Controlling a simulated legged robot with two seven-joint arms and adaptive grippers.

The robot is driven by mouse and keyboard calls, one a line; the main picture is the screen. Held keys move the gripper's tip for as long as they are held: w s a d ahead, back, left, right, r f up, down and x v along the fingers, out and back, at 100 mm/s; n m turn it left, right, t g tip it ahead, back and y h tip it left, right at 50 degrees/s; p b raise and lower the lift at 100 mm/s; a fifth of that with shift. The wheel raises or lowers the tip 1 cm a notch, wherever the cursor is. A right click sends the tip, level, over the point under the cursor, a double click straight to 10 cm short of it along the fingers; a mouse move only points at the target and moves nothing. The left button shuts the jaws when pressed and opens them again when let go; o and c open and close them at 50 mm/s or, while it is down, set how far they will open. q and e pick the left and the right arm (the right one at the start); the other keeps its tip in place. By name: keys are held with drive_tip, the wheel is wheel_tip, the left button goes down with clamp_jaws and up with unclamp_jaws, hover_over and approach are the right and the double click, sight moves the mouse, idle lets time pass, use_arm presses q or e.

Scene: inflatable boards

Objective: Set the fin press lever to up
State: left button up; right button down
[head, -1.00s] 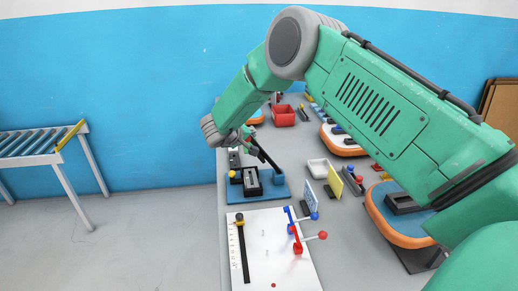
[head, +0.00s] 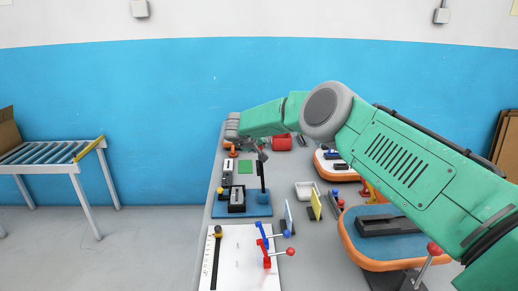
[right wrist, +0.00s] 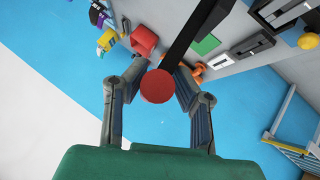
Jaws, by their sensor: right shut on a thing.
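The fin press (head: 225,211) has a blue base on the table, with a black block on it and a blue post (head: 264,197) at its right. Its black lever (head: 263,176) rises nearly upright from the post in the head view. In the right wrist view the black lever (right wrist: 194,32) ends in a round red knob (right wrist: 158,87). My right gripper (head: 262,151) is at the lever's top end. In the right wrist view its fingers (right wrist: 160,66) are closed around the knob end of the lever. My left gripper is not in view.
A white board (head: 232,265) with red and blue clamps lies in front of the press. A white tray (head: 305,191) and a yellow card (head: 316,206) stand to its right. A red bin (head: 282,143) is behind.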

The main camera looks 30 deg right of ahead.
drive_tip(key=shift+s+d+f, duration=0.1)
drive_tip(key=shift+s+d, duration=0.05)
drive_tip(key=shift+d, duration=0.1)
drive_tip(key=c, duration=1.4)
unclamp_jaws()
drive_tip(key=shift+d, duration=0.25)
drive_tip(key=shift+f, duration=0.1)
drive_tip(key=shift+a, duration=0.3)
drive_tip(key=shift+s+a+r, duration=0.1)
drive_tip(key=shift+a+r, duration=0.25)
drive_tip(key=shift+r, duration=0.15)
drive_tip(key=v, duration=1)
drive_tip(key=shift+s+a+r, duration=0.15)
drive_tip(key=shift+a, duration=0.15)
drive_tip(key=shift+d, duration=0.1)
